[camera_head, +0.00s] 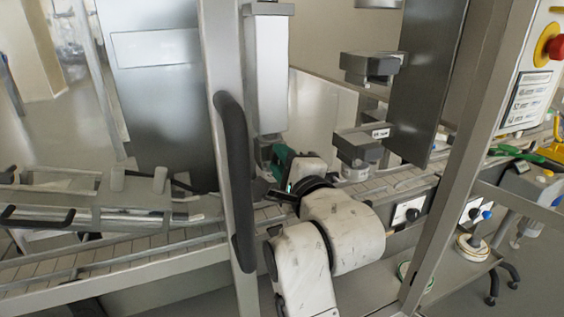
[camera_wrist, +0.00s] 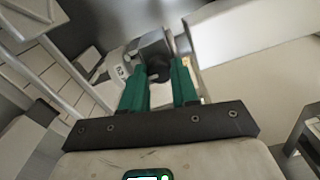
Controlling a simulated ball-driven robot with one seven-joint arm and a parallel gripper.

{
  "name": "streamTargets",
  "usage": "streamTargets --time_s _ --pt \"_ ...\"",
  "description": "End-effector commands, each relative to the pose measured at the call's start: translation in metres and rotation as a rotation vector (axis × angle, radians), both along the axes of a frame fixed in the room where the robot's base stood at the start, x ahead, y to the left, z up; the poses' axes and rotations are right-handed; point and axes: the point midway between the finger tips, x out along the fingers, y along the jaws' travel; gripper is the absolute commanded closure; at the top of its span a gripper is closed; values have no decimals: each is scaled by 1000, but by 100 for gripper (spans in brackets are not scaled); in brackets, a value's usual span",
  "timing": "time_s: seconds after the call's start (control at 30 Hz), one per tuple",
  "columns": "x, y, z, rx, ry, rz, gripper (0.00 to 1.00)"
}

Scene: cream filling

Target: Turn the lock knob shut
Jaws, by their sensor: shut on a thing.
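The lock knob (camera_wrist: 159,72) shows as a dark, round piece between my green fingertips in the wrist view, under a grey block-shaped housing (camera_wrist: 155,45). My gripper (camera_wrist: 158,80) is shut on it, with one finger on each side. In the head view my gripper (camera_head: 281,160) reaches over the conveyor, at the foot of a tall white box-shaped column (camera_head: 268,72). The knob is hidden there behind my gripper and wrist. The knob's turn angle cannot be told.
A black door handle (camera_head: 234,180) on a metal post stands just left of my arm. Grey nozzle boxes (camera_head: 370,68) hang to the right. The conveyor (camera_head: 130,247) runs below. A red emergency button (camera_head: 556,47) is on the far right panel.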

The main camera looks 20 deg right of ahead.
Motion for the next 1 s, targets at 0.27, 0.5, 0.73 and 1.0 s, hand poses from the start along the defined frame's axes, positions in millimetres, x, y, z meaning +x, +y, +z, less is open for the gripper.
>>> streamTargets --time_s 0.27,0.5,0.73,1.0 --pt "0 -1 -2 -1 4 -2 60" --pt "0 0 -1 -1 2 -1 45" --pt "-4 0 -1 -1 0 0 45" --pt "-46 0 -2 -2 1 1 45"
